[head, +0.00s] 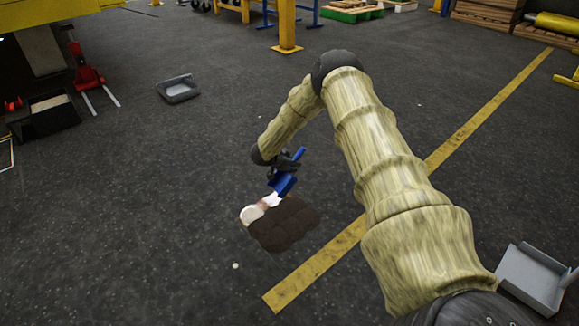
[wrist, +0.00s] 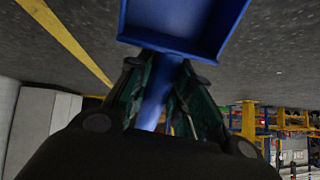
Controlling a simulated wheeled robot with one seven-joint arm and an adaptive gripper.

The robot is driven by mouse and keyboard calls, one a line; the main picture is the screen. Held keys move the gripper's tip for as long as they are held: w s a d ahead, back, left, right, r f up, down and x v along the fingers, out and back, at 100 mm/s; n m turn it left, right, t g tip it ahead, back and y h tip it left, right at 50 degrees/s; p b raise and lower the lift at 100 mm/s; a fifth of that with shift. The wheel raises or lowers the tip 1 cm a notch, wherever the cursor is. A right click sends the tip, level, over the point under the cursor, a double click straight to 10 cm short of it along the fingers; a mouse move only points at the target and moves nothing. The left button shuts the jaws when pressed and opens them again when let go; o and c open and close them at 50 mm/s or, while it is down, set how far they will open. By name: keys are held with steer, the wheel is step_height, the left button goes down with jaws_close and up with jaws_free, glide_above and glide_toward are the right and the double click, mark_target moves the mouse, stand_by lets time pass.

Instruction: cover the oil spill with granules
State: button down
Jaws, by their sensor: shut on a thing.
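The oil spill (head: 285,226) is a dark brown patch on the grey floor in the head view. White and pale reddish granules (head: 252,213) lie over its upper left edge; the larger dark part is bare. My gripper (head: 287,163) is just above the spill's upper edge, shut on a blue scoop (head: 284,183). The scoop's pan is tilted down toward the spill, and a white patch shows right below it. In the wrist view the scoop (wrist: 158,92) runs out between my gripper's fingers (wrist: 158,98), its pan at the top.
A yellow floor line (head: 320,262) passes right of the spill. A red pallet jack (head: 88,78) stands at left. The floor around the spill is mostly clear.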

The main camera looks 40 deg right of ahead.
steer(key=shift+w+d, duration=0.15)
steer(key=shift+d, duration=1.95)
